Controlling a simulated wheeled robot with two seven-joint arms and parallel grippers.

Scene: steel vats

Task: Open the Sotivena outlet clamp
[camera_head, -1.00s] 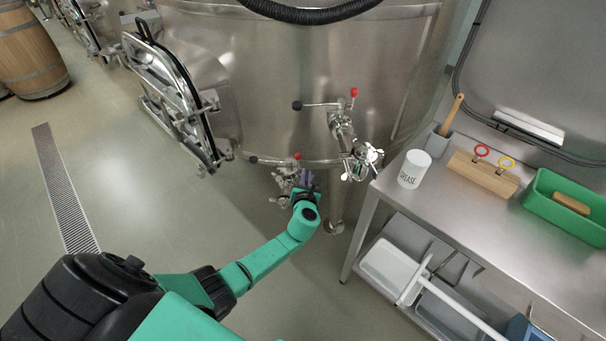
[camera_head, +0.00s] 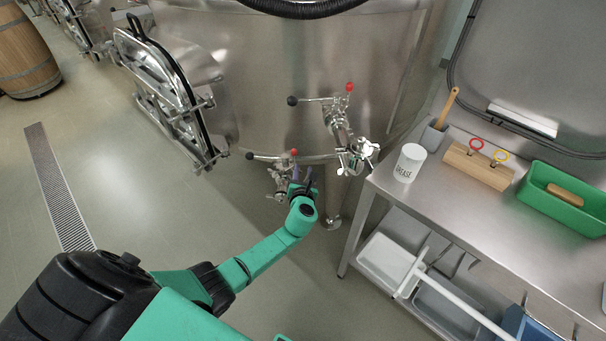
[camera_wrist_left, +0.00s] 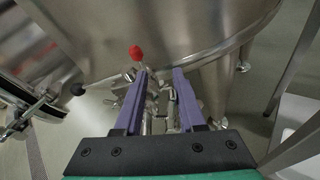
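The steel vat (camera_head: 270,85) carries two outlets, and no name is readable on either. The lower outlet (camera_head: 281,180) has a valve with a red-tipped, black-knobbed handle and small clamp fittings. The upper outlet (camera_head: 350,150) has a similar handle and a bright clamp with a wing nut. My left gripper (camera_head: 303,175) is just right of the lower outlet, its purple fingers apart. In the left wrist view, the open gripper (camera_wrist_left: 160,75) points at the lower outlet's fittings (camera_wrist_left: 158,100), which show between and behind the fingers. Contact cannot be told. My right gripper is out of view.
A steel table (camera_head: 445,205) at right holds a grease tub (camera_head: 409,163), a wooden block (camera_head: 478,167) with red and yellow rings, and a green tray (camera_head: 535,186). A vat door (camera_head: 165,90) stands at left. A vat leg (camera_head: 333,205) is near my left gripper.

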